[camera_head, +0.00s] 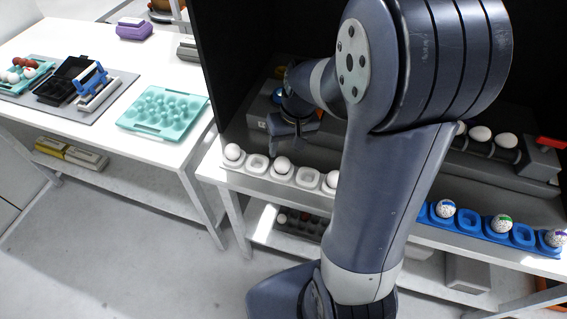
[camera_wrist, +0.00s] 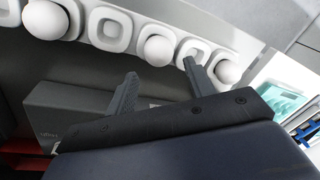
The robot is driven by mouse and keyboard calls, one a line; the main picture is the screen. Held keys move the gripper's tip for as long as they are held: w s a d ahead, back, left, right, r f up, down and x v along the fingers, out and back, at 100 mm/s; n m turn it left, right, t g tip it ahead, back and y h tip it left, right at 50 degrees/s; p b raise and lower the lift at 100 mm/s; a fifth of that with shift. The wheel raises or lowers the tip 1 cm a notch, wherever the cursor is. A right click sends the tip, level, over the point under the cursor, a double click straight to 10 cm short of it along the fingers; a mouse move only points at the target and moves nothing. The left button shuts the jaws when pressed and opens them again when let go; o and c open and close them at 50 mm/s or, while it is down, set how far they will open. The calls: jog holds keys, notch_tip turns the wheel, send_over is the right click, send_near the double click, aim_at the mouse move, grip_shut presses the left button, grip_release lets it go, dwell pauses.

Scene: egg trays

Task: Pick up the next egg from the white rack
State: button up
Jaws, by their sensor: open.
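The white rack (camera_head: 258,163) runs along the front of the shelf left of my arm. White eggs sit in some of its cups, one at the left end (camera_head: 233,152), one near the middle (camera_head: 282,165) and one beside my arm (camera_head: 332,179); cups between them are empty. In the wrist view the rack (camera_wrist: 133,17) crosses the top, with eggs at left (camera_wrist: 45,19), middle (camera_wrist: 158,50) and right (camera_wrist: 228,71). My gripper (camera_wrist: 160,80) is open and empty, its fingers apart, pointing toward the rack near the middle egg. In the head view my gripper (camera_head: 291,148) is partly hidden.
A blue rack (camera_head: 467,226) with speckled, colour-banded eggs lies right of my arm. More white eggs (camera_head: 480,134) sit on rollers behind. A teal egg tray (camera_head: 164,112) lies on the white table at left. A grey box (camera_wrist: 75,108) stands near my fingers.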

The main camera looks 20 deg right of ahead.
aim_at(284, 159)
jog(key=shift+w+a+f+p, duration=0.1)
jog(key=shift+a+f+p, duration=0.1)
jog(key=shift+f, duration=1.35)
jog(key=shift+a+f+p, duration=0.15)
jog(key=shift+a+f, duration=0.05)
jog(key=shift+f, duration=1.35)
jog(key=shift+c, duration=0.3)
jog(key=c, duration=0.3)
